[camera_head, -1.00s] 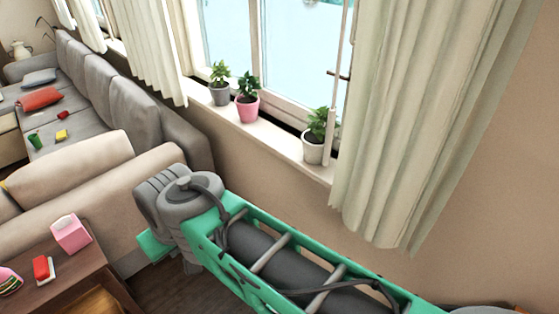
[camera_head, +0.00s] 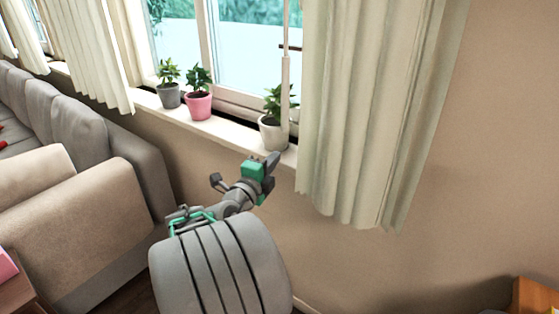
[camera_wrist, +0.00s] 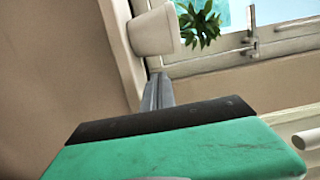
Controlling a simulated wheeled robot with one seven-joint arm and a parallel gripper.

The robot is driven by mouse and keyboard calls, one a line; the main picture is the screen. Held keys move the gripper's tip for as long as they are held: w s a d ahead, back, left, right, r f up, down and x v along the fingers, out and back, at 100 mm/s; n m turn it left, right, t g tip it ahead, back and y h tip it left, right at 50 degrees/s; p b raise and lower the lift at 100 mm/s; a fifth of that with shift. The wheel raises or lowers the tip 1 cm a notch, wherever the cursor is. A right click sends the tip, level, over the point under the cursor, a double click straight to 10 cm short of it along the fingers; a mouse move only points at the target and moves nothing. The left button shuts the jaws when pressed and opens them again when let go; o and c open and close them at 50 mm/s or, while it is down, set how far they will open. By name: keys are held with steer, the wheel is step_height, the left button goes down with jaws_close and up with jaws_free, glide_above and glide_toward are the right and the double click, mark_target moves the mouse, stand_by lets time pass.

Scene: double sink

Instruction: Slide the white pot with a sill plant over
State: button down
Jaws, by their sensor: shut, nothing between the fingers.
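The white pot (camera_head: 271,134) with a green leafy plant (camera_head: 277,103) stands upright on the window sill (camera_head: 222,128), beside the curtain's left edge. In the wrist view the white pot (camera_wrist: 154,33) appears sideways at the top, its plant (camera_wrist: 201,24) to the right. My gripper (camera_head: 272,160) is in front of the sill, just below the pot in the head view. Its fingers (camera_wrist: 157,90) are shut and empty, pointing towards the sill close to the pot. Whether they touch the pot or sill I cannot tell.
A pink pot (camera_head: 198,106) and a grey pot (camera_head: 170,95), both with plants, stand farther left on the sill. Bare sill lies between the pink and white pots. A long curtain (camera_head: 370,110) hangs at right. A sofa (camera_head: 95,150) stands at left.

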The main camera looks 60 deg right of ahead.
mark_target(273, 139)
steer(key=d+p, duration=0.1)
steer(key=d, duration=0.5)
steer(key=d+p, duration=0.1)
steer(key=d, duration=0.2)
steer(key=shift+w+r+p, duration=0.1)
steer(key=shift+w+p, duration=0.15)
steer(key=shift+p, duration=0.05)
